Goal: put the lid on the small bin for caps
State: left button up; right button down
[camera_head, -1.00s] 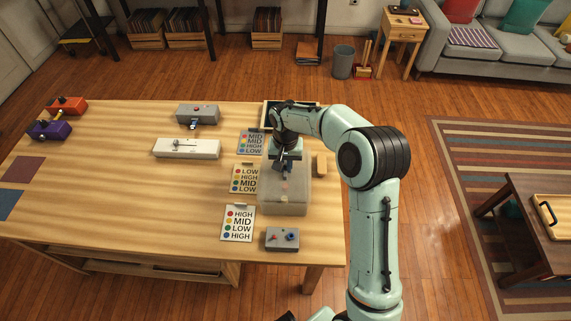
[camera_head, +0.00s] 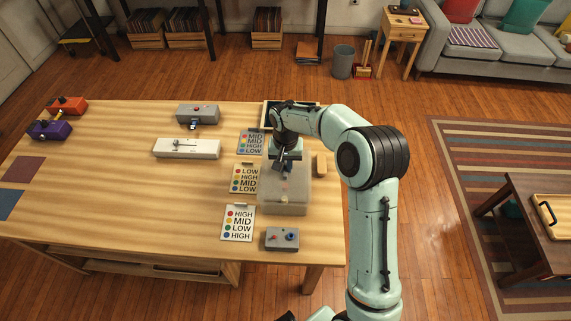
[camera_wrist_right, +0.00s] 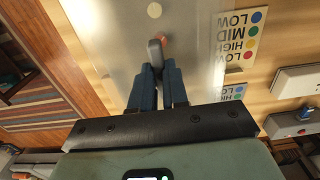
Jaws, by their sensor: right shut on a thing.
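A pale translucent box-like thing (camera_head: 285,202), which I take for the small bin with its lid, stands at the right side of the wooden table. My right gripper (camera_head: 288,166) is over its far part. In the right wrist view, the gripper (camera_wrist_right: 157,70) is shut on a small grey handle (camera_wrist_right: 155,47), over a pale translucent panel (camera_wrist_right: 125,45) that looks like the lid. A pale round spot and an orange spot show on or through the panel. Whether the lid rests on the bin's rim cannot be told. My left gripper is not recognisable in view.
Printed colour cards (camera_head: 238,223) lie along the left side of the bin. A grey box with knobs (camera_head: 282,239) is close in front. A small wooden block (camera_head: 320,165) is at the right table edge. A white slider box (camera_head: 187,148) stands farther left. The table's left middle is clear.

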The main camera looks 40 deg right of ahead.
aim_at(285, 167)
jog(key=shift+f+b, duration=0.45)
jog(key=shift+f, duration=0.55)
jog(key=c, duration=1.1)
grip_release()
jog(key=shift+o, duration=0.2)
jog(key=shift+r, duration=0.1)
notch_tip(285, 167, up, 13)
jog(key=p, duration=0.1)
jog(key=shift+r, duration=0.15)
